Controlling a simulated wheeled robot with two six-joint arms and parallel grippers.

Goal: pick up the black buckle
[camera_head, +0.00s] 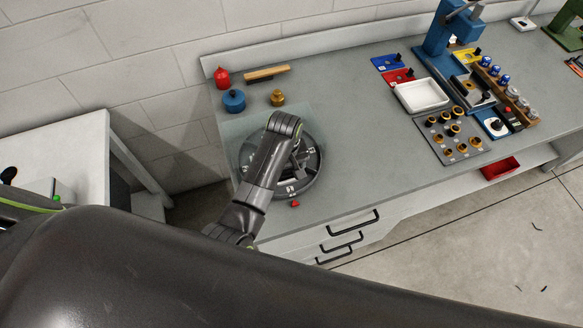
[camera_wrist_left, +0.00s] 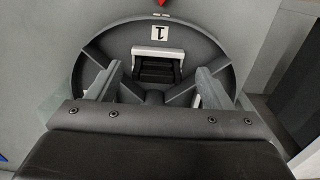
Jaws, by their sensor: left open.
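The black buckle (camera_wrist_left: 156,70) lies in a compartment of a dark round divided tray (camera_wrist_left: 87,62), beside a label marked 1. A white piece borders its top and sides. My left gripper (camera_wrist_left: 157,82) is open over the tray, with one finger on each side of the buckle; I cannot tell how high above it the fingers are. In the head view the left arm reaches down over the round tray (camera_head: 312,180), and my left gripper (camera_head: 299,152) is partly hidden by its own wrist. The buckle cannot be made out there. My right gripper is not in view.
A small red marker (camera_head: 295,204) sits at the tray's front edge. Behind the tray stand a blue pot (camera_head: 234,101), a brass knob (camera_head: 277,98) and a red bottle (camera_head: 222,78). A white bin (camera_head: 421,95) stands at right. The bench between is clear.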

